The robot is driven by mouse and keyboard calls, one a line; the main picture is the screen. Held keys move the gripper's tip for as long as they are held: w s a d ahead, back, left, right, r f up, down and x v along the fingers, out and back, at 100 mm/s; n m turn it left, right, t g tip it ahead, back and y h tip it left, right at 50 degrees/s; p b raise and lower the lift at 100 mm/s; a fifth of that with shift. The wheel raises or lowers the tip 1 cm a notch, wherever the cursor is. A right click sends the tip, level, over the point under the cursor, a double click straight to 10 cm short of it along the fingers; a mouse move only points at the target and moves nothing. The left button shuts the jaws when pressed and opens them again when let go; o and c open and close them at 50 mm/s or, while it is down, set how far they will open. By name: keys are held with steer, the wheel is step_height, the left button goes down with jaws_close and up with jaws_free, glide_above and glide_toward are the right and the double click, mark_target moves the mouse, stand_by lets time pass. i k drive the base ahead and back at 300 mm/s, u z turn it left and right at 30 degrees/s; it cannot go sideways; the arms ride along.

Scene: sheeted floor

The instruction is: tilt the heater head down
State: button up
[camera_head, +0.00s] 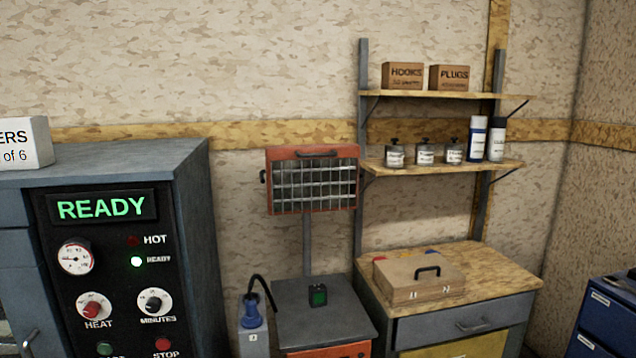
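The heater head (312,187) is a red-orange framed panel with a wire grille. It sits on top of a thin grey post (307,245) in the middle of the view. Its grille faces outward toward me and looks close to upright; the exact tilt is hard to tell. A dark handle (317,153) runs along its top edge. A small dark knob (262,176) sticks out on its left side. My gripper is not in view, and nothing is touching the heater head.
A grey cabinet (325,325) with a small green-faced box (318,295) stands below the heater. A large oven-like machine (190,230) reading READY stands left. The space before the heater head looks clear.

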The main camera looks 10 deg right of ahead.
mark_target(319, 178)
steer(key=z, duration=1.2)
steer(key=i, duration=1.55)
steer(key=u, duration=2.95)
